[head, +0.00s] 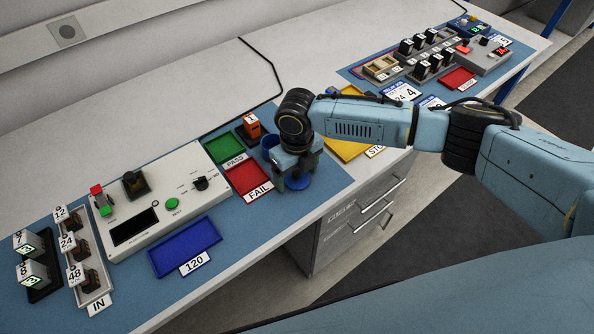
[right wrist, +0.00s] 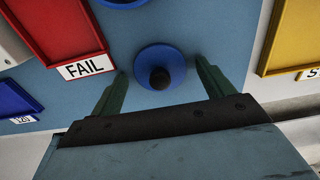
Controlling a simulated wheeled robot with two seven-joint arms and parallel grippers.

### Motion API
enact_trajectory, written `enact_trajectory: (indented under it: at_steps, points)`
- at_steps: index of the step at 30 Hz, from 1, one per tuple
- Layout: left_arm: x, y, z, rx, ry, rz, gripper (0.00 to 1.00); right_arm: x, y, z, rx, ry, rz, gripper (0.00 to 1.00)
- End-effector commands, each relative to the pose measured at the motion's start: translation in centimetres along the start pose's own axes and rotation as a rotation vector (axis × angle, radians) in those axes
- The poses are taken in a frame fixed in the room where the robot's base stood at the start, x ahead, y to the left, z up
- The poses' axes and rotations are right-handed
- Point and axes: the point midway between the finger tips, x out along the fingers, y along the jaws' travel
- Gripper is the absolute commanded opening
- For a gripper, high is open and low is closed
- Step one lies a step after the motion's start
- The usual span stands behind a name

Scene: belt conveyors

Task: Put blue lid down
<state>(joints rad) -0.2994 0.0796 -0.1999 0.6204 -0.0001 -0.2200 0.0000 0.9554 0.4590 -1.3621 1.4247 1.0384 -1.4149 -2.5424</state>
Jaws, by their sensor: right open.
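The blue lid (right wrist: 148,58) is a round disc with a dark knob (right wrist: 160,79) at its middle. It lies on the blue mat (right wrist: 225,55), and in the head view the lid (head: 298,182) shows below my right gripper. My right gripper (head: 295,178) is open above it; in the right wrist view its two fingers (right wrist: 160,85) stand on either side of the lid, apart from it. A blue round container (head: 268,143) stands just behind the gripper. My left gripper is not in view.
The red FAIL tray (head: 243,174) and green PASS tray (head: 223,148) are left of the gripper. A yellow tray (head: 345,150) is to the right, partly behind my arm. A white control box (head: 155,205) and blue 120 tray (head: 185,247) stand further left. The table's front edge is close.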

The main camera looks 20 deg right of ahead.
Motion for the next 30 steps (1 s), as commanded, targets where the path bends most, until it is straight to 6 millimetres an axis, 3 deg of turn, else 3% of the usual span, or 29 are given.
enact_trajectory:
  at_steps: [8, 21, 30]
  points:
    - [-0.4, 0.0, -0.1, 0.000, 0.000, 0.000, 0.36, -1.9, 0.0, 0.1, 0.000, -0.003, 0.001, 0.80]
    - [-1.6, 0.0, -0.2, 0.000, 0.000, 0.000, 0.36, -10.7, 0.0, 0.1, 0.000, -0.003, 0.000, 0.80]
    - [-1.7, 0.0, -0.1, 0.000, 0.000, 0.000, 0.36, -12.4, 0.0, 0.0, 0.000, 0.000, 0.000, 0.80]
